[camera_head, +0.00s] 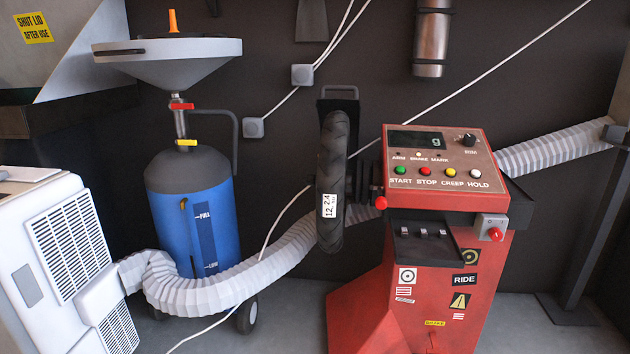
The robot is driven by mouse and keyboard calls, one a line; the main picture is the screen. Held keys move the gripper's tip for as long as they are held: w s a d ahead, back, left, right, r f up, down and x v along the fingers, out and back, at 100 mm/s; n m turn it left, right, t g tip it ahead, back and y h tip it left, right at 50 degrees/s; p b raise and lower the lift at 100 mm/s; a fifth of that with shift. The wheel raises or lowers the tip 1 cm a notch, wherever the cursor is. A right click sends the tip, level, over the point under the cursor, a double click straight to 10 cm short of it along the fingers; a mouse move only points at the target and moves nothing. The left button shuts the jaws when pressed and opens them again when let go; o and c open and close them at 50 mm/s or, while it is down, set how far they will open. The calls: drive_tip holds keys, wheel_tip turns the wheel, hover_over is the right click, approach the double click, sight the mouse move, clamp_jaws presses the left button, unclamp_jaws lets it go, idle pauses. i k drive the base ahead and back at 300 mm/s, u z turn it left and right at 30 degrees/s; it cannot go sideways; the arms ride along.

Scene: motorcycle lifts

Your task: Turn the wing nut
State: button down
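I cannot make out a wing nut with certainty in the head view. A black tyre (332,175) with a white label reading "12, 2.4" stands edge-on at the left side of a red wheel-balancing machine (400,290). Dark parts (362,182) lie between the tyre and the machine, too dim to tell apart. The tyre hides whatever is on its far left face. My gripper is not in view.
A blue drainer tank (205,225) with a grey funnel (170,60) stands at the left, behind a white unit (60,260). A ribbed white hose (275,265) runs from the unit behind the tyre and machine. A dark post (585,230) stands at the right.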

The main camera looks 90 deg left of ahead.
sight(310, 178)
drive_tip(key=k, duration=1.4)
drive_tip(key=u, duration=2.2)
drive_tip(key=i, duration=0.5)
drive_tip(key=u, duration=0.25)
drive_tip(key=k, duration=0.4)
drive_tip(key=u, duration=0.6)
drive_tip(key=i, duration=0.5)
